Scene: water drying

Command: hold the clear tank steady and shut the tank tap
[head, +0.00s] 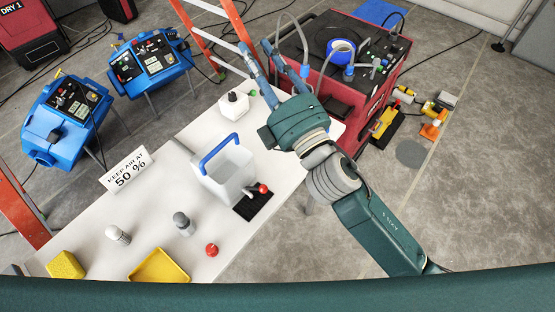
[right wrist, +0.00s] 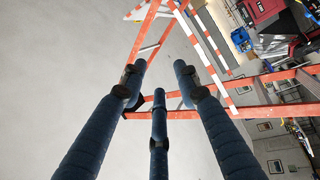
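The clear tank (head: 224,176), whitish and see-through with a blue handle (head: 220,150), stands upright on the white table. Its tank tap (head: 261,188) has a red knob and sticks out low on the tank's right side, over a black grid mat (head: 250,207). I cannot tell whether the tap is open. My right gripper (head: 258,46) is above and beyond the tank, its fingers pointing away from it, toward the orange ladder. In the right wrist view its three fingers (right wrist: 160,76) are spread with nothing between them. My left gripper is out of view.
The white table (head: 160,225) also holds a sign (head: 126,171), a white bottle (head: 234,103), two small containers, a red-topped item (head: 212,250) and a yellow tray (head: 160,268). An orange ladder (head: 222,40) and a red machine (head: 345,95) stand behind.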

